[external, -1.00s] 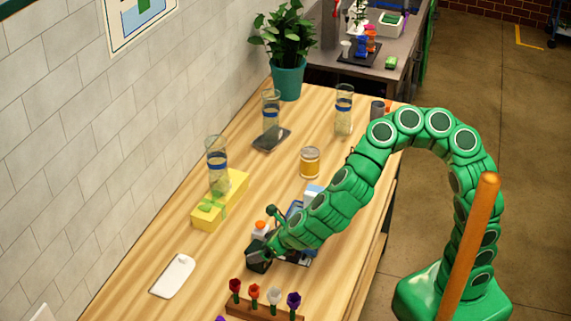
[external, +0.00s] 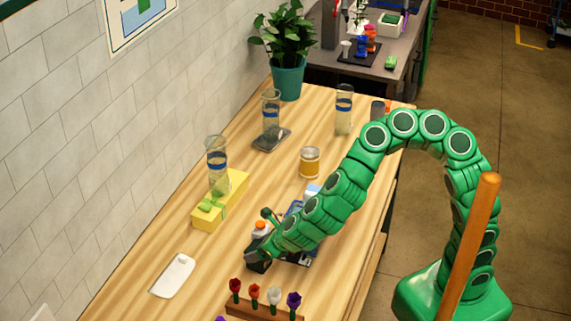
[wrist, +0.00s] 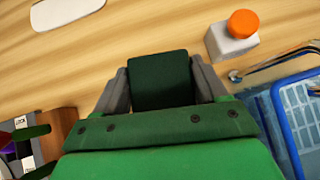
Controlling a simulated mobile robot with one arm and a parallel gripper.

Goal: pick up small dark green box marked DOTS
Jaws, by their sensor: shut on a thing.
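The small dark green box (wrist: 160,78) sits between the two grey fingers of my gripper (wrist: 158,88) in the wrist view. My gripper is shut on it, with a finger against each side. No DOTS marking shows on the face I see. In the external view, my gripper (external: 261,254) is low over the front part of the wooden table, and the box (external: 257,266) shows as a dark block at its tip. I cannot tell whether the box touches the table.
A white bottle with an orange cap (wrist: 232,34) and a blue basket (wrist: 295,110) stand close to the right. A flower rack (external: 262,306) is near the front. A white tray (external: 172,276) lies left. A yellow box (external: 207,216) carries a glass cylinder (external: 217,160).

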